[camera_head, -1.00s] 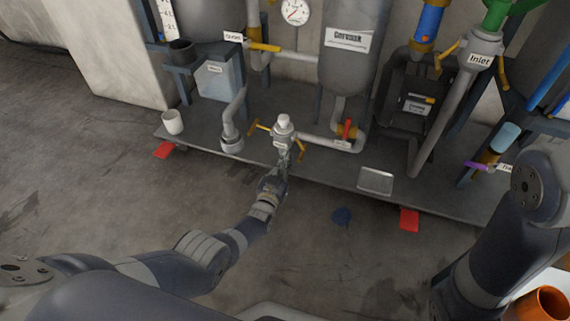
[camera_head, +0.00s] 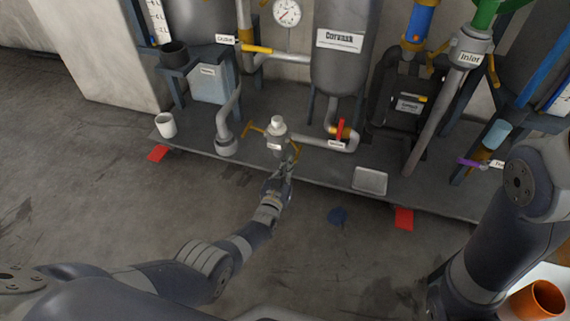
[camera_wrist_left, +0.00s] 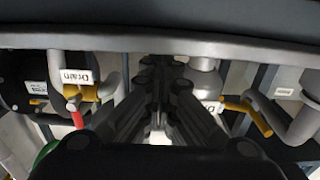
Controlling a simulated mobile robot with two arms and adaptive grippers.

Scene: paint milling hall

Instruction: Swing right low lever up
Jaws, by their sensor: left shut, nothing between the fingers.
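A pale fitting with a white cap (camera_head: 277,137) stands low at the front of the grey plinth. It has a yellow lever on each side. The right low lever (camera_head: 295,151) slants downward. The left lever (camera_head: 254,129) also shows in the left wrist view (camera_wrist_left: 248,112). My left gripper (camera_head: 285,168) is shut and empty, just in front of and below the fitting, close to the right lever. Whether they touch I cannot tell. In the left wrist view its fingers (camera_wrist_left: 160,88) cover the middle and hide the right lever. My right gripper is out of view.
A red-handled drain valve (camera_head: 340,130) is right of the fitting and a pipe (camera_head: 228,130) left. A white cup (camera_head: 165,125) and a metal tray (camera_head: 370,181) sit on the plinth (camera_head: 320,172). Open floor lies in front.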

